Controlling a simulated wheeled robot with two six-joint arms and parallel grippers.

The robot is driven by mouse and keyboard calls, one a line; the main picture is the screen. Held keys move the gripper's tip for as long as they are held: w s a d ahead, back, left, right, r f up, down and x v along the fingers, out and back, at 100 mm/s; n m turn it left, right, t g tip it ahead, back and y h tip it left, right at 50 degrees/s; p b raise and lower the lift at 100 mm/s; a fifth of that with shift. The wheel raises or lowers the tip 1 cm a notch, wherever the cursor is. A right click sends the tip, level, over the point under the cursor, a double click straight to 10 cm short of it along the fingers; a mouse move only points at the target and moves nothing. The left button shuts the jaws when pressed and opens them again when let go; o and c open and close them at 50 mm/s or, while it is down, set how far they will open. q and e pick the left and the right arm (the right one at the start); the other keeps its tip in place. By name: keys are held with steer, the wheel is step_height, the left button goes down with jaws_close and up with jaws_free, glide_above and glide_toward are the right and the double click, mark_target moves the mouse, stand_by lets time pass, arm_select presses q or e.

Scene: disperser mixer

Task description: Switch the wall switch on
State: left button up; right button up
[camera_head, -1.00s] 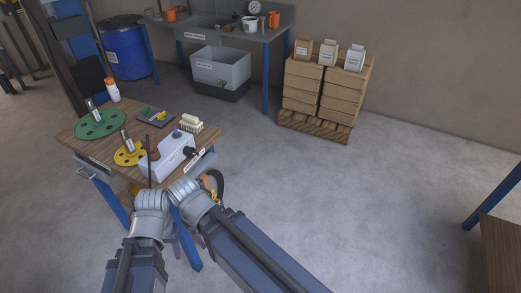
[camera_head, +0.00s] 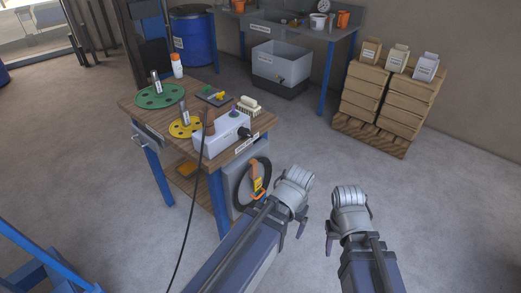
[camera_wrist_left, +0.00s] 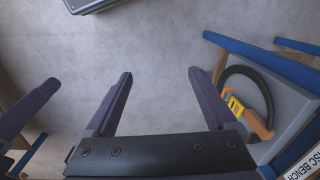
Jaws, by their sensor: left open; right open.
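I cannot make out a wall switch in either view. My left gripper (camera_wrist_left: 160,74) is open and empty, its two dark fingers spread over bare floor in the left wrist view. In the head view my left arm ends just right of the wooden bench (camera_head: 150,118), its fingers partly hidden. My right gripper (camera_head: 347,228) is open and empty, right of the left one, above the floor. One of its dark fingers shows at the left edge of the left wrist view. Neither gripper touches anything.
The bench holds a grey box (camera_head: 222,134), a green disc (camera_head: 150,98) and a yellow disc (camera_head: 180,131). An orange tool (camera_head: 257,178) with a black hose is at the bench's side. Stacked crates (camera_head: 375,100) stand by the wall. The floor at right is clear.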

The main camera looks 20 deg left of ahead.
arm_select(q)
steer(key=w+a+f+n+t+y+b, duration=0.1)
steer(key=w+a+f+n+y+b, duration=0.3)
steer(key=w+a+f+b, duration=0.6)
steer(key=w+a+r+n+t+y, duration=0.2)
steer(key=w+a+r+y, duration=0.4)
steer(key=a, duration=0.1)
steer(key=w+d+r+t+y, duration=0.1)
steer(key=w+r+y, duration=0.2)
steer(key=r, duration=0.3)
steer(key=w+d+r+n+t+y, duration=0.1)
steer(key=w+d+r+t+y, duration=0.1)
steer(key=r, duration=0.4)
steer(key=shift+w+d+r+y, duration=0.15)
steer(key=shift+w+r+y, duration=0.35)
steer(key=shift+w, duration=0.65)
arm_select(e)
step_height(320, 180, down, 13)
arm_select(q)
steer(key=shift+f, duration=0.1)
arm_select(e)
steer(key=shift+a+f, duration=0.1)
